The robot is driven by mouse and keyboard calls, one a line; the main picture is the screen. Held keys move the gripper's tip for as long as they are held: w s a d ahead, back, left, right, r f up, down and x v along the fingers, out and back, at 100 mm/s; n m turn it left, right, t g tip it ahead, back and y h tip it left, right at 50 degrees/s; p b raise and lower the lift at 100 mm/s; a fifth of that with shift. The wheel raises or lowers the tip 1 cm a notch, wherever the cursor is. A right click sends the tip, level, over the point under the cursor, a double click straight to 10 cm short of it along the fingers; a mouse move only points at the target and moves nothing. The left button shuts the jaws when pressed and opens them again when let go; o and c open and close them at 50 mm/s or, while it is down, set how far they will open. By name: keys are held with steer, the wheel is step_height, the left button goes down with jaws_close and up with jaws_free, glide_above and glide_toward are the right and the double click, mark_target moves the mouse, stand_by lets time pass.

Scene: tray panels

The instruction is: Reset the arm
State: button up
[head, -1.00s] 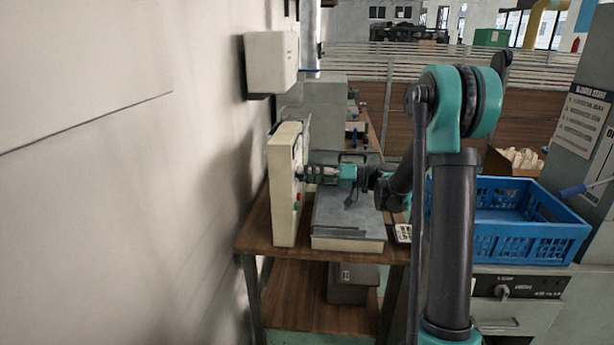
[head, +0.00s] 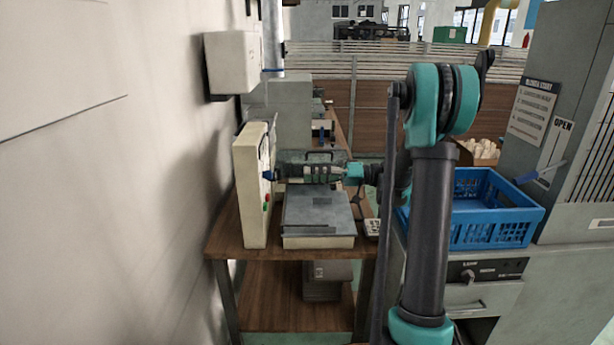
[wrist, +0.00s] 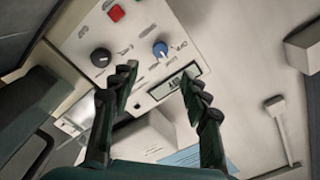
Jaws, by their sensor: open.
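My gripper (head: 279,174) is at the end of my teal and dark arm, in front of the cream control panel (head: 256,215). In the wrist view its two dark fingers (wrist: 158,93) are spread apart with nothing between them. The panel face (wrist: 130,50) fills the upper middle there, with a blue knob (wrist: 160,50), a black knob (wrist: 101,57), a red button (wrist: 115,13) and a small display (wrist: 175,83). The blue knob lies beyond the fingertips. In the head view the fingertips are too small to judge contact with the panel.
A grey flat-topped unit (head: 318,215) sits beside the panel on the wooden table (head: 225,238). A blue crate (head: 500,230) stands at right, near a grey cabinet (head: 560,100). A white box (head: 232,62) hangs on the left wall.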

steer(key=s+f+m+t+h, duration=0.2)
steer(key=s+f+m+h, duration=0.3)
steer(key=s+f+h, duration=0.6)
steer(key=s+d+f+m+h, duration=0.1)
steer(key=s+d+f+h, duration=0.2)
steer(key=s+d, duration=0.4)
steer(key=s+d+f+m+t+h, duration=0.1)
steer(key=s+d+f+h, duration=0.3)
steer(key=s, duration=0.5)
steer(key=shift+d+f+m+t, duration=0.3)
steer(key=shift+d+f, duration=0.7)
steer(key=shift+d, duration=0.35)
